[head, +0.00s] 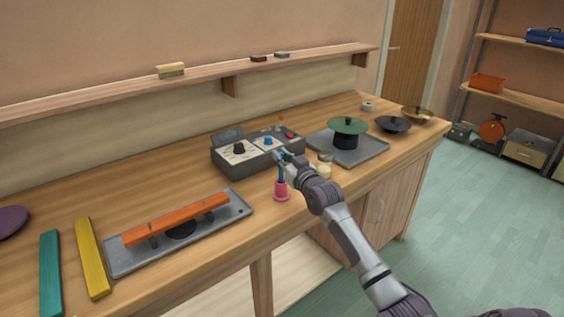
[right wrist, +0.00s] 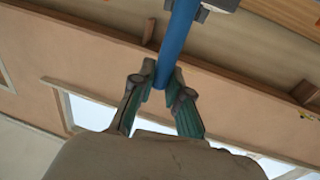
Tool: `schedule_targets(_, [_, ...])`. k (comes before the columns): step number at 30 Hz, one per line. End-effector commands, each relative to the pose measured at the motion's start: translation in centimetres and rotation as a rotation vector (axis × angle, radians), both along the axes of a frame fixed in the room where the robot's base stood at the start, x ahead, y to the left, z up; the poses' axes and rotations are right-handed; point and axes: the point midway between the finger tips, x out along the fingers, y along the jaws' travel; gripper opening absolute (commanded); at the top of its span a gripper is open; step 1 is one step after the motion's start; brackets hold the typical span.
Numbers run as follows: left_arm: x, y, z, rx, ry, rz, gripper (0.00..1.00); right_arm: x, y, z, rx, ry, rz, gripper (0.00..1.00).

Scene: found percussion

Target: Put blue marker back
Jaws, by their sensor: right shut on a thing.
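The blue marker (head: 282,174) is upright over the pink cup (head: 281,191) near the front edge of the workbench. Its lower end meets the cup's mouth in the head view; I cannot tell how deep it sits inside. My right gripper (head: 283,157) is shut on the marker's upper part. In the right wrist view the blue marker (right wrist: 179,38) runs between the two fingers (right wrist: 163,84). The cup does not show in the right wrist view. My left gripper is not in view.
A grey control box (head: 232,162) with knobs stands just behind the cup. A tray (head: 374,152) with a green disc (head: 347,125) is to the right. An orange bar (head: 177,218) on another tray (head: 120,262) lies left. Yellow (head: 92,258) and teal (head: 50,272) bars lie further left.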

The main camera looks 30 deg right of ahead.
Motion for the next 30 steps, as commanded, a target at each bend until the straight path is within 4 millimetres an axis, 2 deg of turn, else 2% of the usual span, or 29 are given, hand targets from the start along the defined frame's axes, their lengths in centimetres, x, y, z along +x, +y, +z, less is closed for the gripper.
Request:
schedule_targets(4, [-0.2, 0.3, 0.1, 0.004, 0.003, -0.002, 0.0, 0.0, 0.0, -1.5, -0.001, -0.001, 0.0, 0.0])
schedule_targets(14, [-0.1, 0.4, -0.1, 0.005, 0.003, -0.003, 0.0, 0.0, 0.0, -1.8, -0.001, -0.002, 0.0, 0.0])
schedule_targets(15, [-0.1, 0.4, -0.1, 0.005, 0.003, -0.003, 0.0, 0.0, 0.0, -1.8, -0.001, -0.002, 0.0, 0.19])
schedule_targets(19, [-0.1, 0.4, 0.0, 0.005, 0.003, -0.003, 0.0, 0.0, 0.0, -1.8, -0.001, -0.002, 0.0, 0.4])
schedule_targets(30, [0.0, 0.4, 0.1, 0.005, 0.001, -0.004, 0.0, -0.2, 0.0, -1.6, -0.001, -0.001, 0.0, 0.41])
